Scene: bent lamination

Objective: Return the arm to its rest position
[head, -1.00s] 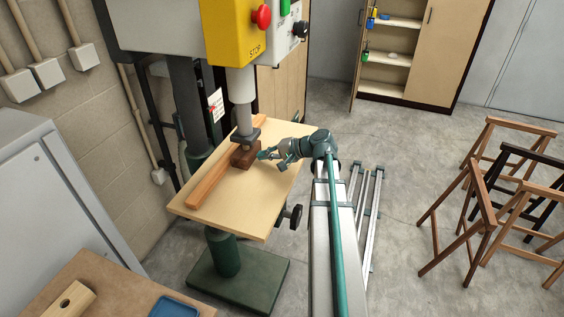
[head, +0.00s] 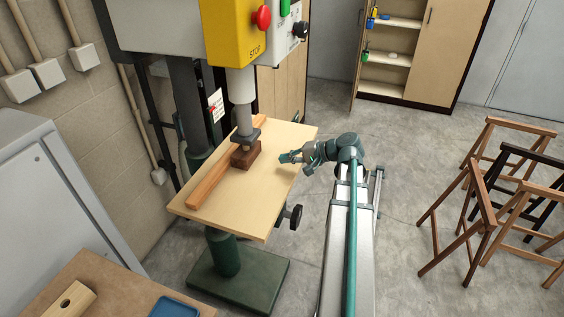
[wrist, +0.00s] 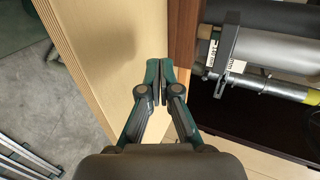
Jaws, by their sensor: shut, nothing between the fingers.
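My gripper (head: 284,158) is over the right part of the pale wooden table board (head: 247,204) of the drill press. Its fingers are together and hold nothing. The wrist view also shows the closed fingertips (wrist: 160,72) over the pale board (wrist: 100,50). A dark brown wood block (head: 246,155) sits on the board under the press spindle, to the left of my gripper and apart from it. A long reddish wood strip (head: 212,180) lies along the board behind the block.
The yellow press head (head: 232,35) with a red stop button hangs above the board. A black knob (head: 295,216) sticks out below the board's right edge. Wooden trestles (head: 480,210) stand at the right. Open floor lies between them and my rail.

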